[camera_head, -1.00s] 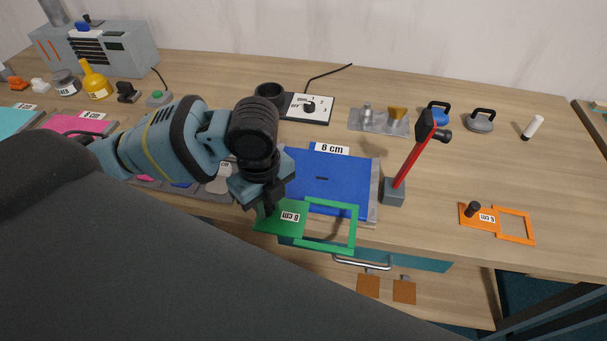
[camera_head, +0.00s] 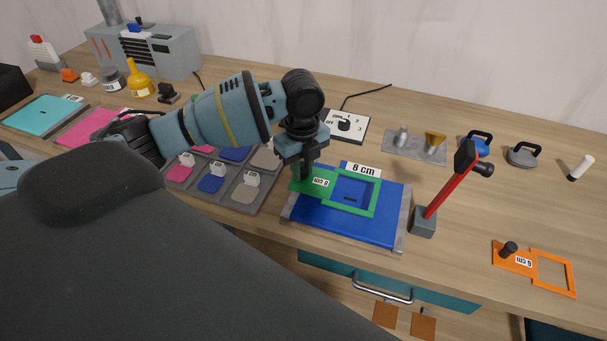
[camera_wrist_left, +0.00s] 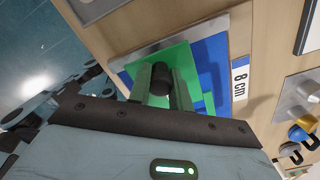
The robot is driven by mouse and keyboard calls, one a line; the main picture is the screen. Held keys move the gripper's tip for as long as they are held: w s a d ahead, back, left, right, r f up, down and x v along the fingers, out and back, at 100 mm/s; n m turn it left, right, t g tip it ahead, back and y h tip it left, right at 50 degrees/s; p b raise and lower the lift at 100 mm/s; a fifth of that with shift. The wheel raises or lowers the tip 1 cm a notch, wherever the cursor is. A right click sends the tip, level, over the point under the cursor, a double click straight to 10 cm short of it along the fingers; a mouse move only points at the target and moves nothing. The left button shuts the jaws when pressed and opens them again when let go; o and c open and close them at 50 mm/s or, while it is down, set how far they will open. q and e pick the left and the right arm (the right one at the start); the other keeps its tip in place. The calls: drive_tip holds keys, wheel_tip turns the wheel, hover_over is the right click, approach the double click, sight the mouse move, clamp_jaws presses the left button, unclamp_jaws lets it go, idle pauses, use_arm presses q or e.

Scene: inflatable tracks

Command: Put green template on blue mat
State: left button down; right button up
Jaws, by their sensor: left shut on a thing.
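The green template (camera_head: 327,191), a flat plate with an 8 cm label and a square open frame, is over the blue mat (camera_head: 345,226). My left gripper (camera_head: 305,170) is shut on its dark knob at the left end. In the left wrist view the fingers (camera_wrist_left: 162,82) close around the knob, with the green plate (camera_wrist_left: 186,58) below and blue mat (camera_wrist_left: 212,58) beyond it. The template looks roughly flat. I cannot tell whether it touches the mat or hangs slightly above it. My right gripper is not in view.
A red-handled tool (camera_head: 447,188) on a grey block (camera_head: 424,222) stands close to the mat's right side. An orange template (camera_head: 515,259) lies further right. A grey tray with weights (camera_head: 240,196) is left of the mat. The drawer handle (camera_head: 382,292) is below the table edge.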

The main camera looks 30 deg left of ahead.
use_arm(q)
drive_tip(key=shift+w+a+f, duration=0.2)
drive_tip(key=shift+w, duration=0.15)
drive_tip(key=shift+f, duration=1.5)
drive_tip(key=shift+f, duration=0.15)
drive_tip(key=c, duration=1.3)
unclamp_jaws()
wheel_tip(320, 180, up, 12)
drive_tip(key=shift+r+p, duration=0.15)
drive_tip(key=shift+p, duration=0.2)
